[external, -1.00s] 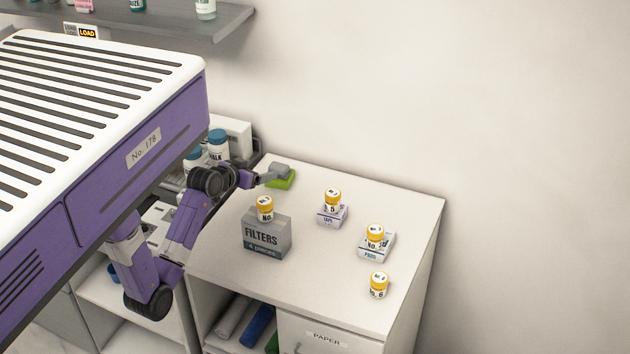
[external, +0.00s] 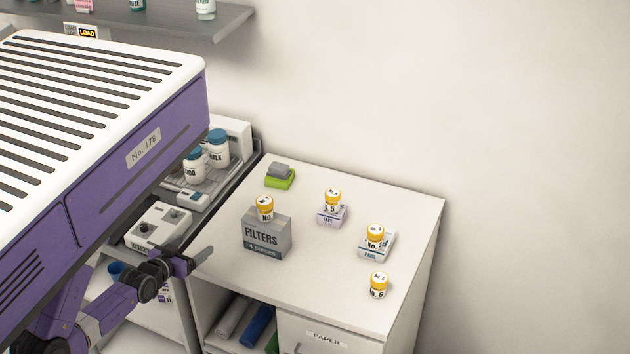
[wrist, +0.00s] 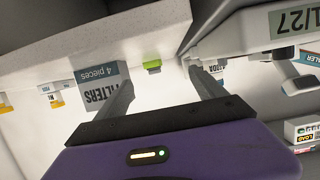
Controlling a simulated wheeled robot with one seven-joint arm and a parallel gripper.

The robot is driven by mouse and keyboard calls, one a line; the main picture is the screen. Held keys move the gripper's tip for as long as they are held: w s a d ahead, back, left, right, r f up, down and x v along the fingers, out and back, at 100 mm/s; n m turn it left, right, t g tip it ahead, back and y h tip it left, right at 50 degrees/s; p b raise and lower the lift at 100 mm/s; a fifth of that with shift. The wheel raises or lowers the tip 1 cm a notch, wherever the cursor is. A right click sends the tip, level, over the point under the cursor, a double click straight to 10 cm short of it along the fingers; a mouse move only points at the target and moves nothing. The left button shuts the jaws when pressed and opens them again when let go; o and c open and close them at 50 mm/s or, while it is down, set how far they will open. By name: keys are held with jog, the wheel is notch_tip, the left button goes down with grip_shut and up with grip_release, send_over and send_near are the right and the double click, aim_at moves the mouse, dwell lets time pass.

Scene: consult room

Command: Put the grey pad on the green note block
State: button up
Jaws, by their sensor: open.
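The grey pad (external: 280,168) lies on top of the green note block (external: 280,182), at the back left of the white cabinet top. The pad appears to rest on the block with nothing holding it. In the wrist view the green note block (wrist: 152,65) shows small and far off, between my fingers. My gripper (external: 203,256) is open and empty, low at the left front edge of the cabinet, well apart from the pad and block. Its two fingers (wrist: 162,85) stand apart in the wrist view.
A grey FILTERS box (external: 266,236) with a yellow-capped bottle (external: 265,207) on it stands nearest. A tape box (external: 332,216), a pads box (external: 376,246) and a lone bottle (external: 379,285) stand further right. White jars (external: 218,151) stand on equipment at left. The cabinet top's front is clear.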

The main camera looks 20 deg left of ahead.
jog(key=r+v, duration=0.2)
jog(key=v, duration=0.6)
jog(key=shift+w+a, duration=0.15)
jog(key=shift+w, duration=0.05)
dwell(0.8)
